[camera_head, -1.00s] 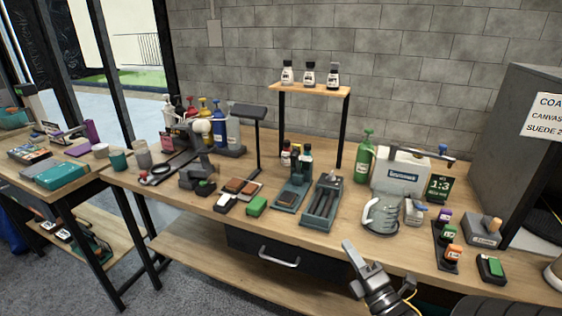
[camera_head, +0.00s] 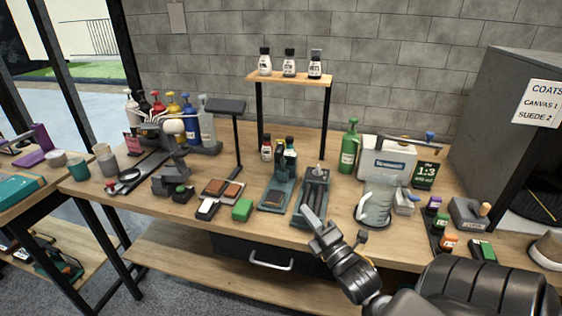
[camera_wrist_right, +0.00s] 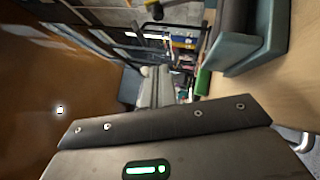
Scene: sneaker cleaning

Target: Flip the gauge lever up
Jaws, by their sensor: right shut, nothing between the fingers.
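My right gripper (camera_head: 312,218) is shut and empty. Its fingertips point up and left, in front of the dark tray (camera_head: 298,219) of tools at the bench's front edge. I cannot tell for certain which thing is the gauge. A dark lever arm with a blue knob (camera_head: 430,136) lies along the top of a white box (camera_head: 366,168) at the back right. A small grey device with a blue top (camera_head: 404,201) stands beside the clear pitcher (camera_head: 375,205). My gripper is apart from both. In the right wrist view, my grey gripper housing (camera_wrist_right: 160,150) fills the bottom. My left gripper is out of view.
A green bottle (camera_head: 350,150) stands left of the white box. A small raised shelf (camera_head: 290,80) holds three bottles. A grey cabinet (camera_head: 490,110) closes off the right. A drawer (camera_head: 225,245) sits under the bench.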

